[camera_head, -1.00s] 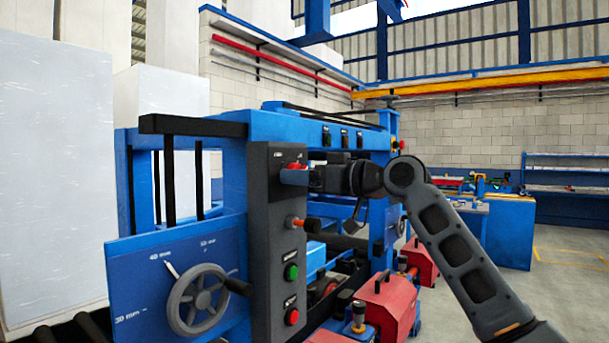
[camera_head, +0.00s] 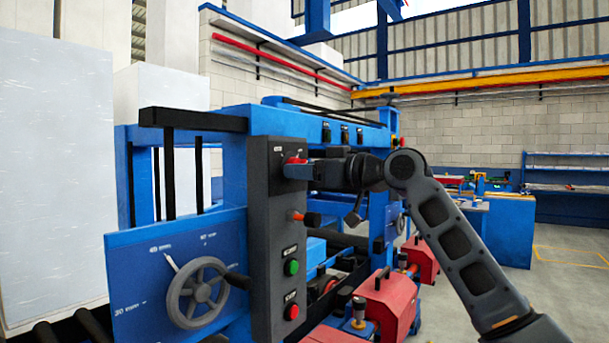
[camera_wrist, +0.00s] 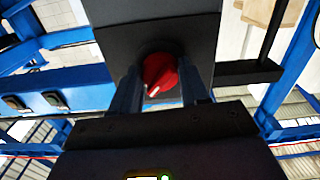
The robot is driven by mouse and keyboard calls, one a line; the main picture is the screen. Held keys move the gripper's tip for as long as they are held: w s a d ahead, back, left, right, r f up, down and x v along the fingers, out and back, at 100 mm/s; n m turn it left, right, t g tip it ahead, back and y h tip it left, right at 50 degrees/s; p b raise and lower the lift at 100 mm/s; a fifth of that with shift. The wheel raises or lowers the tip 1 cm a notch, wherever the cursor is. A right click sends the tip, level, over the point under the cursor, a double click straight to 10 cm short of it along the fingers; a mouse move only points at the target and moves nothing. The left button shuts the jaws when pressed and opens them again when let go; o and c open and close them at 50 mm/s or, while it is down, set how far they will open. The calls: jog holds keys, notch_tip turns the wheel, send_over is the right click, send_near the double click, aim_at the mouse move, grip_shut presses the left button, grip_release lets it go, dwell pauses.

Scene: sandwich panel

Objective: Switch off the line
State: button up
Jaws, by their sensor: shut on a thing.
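A dark grey control box (camera_head: 263,230) stands on the blue machine frame. Near its top is a red rotary switch (camera_head: 294,161), with small labels above it. In the wrist view the red knob (camera_wrist: 160,74) has a white mark at its near left end and sits tilted between the fingers. My gripper (camera_head: 298,172) is at the switch, its blue fingers shut on the red knob; it also shows in the wrist view (camera_wrist: 162,92).
A blue panel with a handwheel (camera_head: 197,293) and thickness marks is at the lower left. Red housings (camera_head: 385,301) stand below my arm. White panels (camera_head: 57,180) are at the left. Open floor (camera_head: 565,255) lies at the right.

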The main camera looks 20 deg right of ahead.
jog(key=shift+r+n+b, duration=0.1)
jog(key=shift+n+b, duration=6.3)
jog(key=shift+n, duration=2.2)
jog(key=o, duration=1)
jog(key=shift+o, duration=0.2)
jog(key=b+v, duration=0.1)
jog(key=v, duration=0.6)
jog(key=shift+s+d, duration=0.25)
jog(key=shift+d, duration=0.05)
jog(key=shift+d, duration=0.1)
